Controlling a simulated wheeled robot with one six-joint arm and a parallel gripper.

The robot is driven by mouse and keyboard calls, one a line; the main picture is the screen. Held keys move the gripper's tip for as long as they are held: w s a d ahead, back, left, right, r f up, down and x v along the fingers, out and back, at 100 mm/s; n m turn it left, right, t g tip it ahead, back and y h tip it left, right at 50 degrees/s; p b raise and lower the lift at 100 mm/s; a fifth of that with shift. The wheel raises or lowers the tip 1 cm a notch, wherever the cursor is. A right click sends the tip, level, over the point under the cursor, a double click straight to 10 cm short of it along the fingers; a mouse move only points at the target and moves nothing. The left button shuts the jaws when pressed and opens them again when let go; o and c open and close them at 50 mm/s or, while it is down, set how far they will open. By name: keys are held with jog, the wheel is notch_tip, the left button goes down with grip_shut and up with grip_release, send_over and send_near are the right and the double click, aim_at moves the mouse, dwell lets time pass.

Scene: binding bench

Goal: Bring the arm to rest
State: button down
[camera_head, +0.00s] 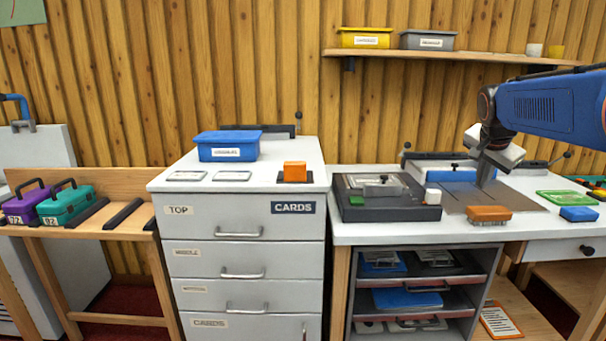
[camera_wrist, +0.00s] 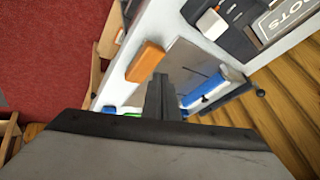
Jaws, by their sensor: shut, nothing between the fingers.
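My gripper (camera_head: 484,181) is over the right part of the white bench, above a grey mat (camera_head: 452,197). Its fingers are shut and empty, pointing down. In the wrist view the closed fingers (camera_wrist: 160,96) show in the middle, with the mat (camera_wrist: 188,62) behind them. My blue arm reaches in from the right edge of the head view. Whether the fingertips touch the mat I cannot tell.
An orange block (camera_head: 489,214) lies at the mat's front edge, and a blue block (camera_head: 578,214) lies right of it. A blue roll (camera_head: 446,176) is behind the gripper. A grey press-like device (camera_head: 386,212) stands to the left. A shelf (camera_head: 450,54) with bins hangs above.

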jog(key=s+a+f+n+y, duration=0.1)
jog(key=s+a+f+n, duration=0.3)
jog(key=s, duration=0.7)
jog(key=s+a+f+n+y, duration=0.1)
jog(key=s+a+f+n, duration=0.3)
jog(key=s+a+f, duration=0.4)
jog(key=s+a+f+n+g+y, duration=0.1)
jog(key=s+a+f+n, duration=0.4)
jog(key=s, duration=0.9)
notch_tip(320, 180, down, 3)
jog(key=shift+s+a+y, duration=0.3)
jog(key=shift+s+a, duration=0.05)
jog(key=shift+a, duration=0.55)
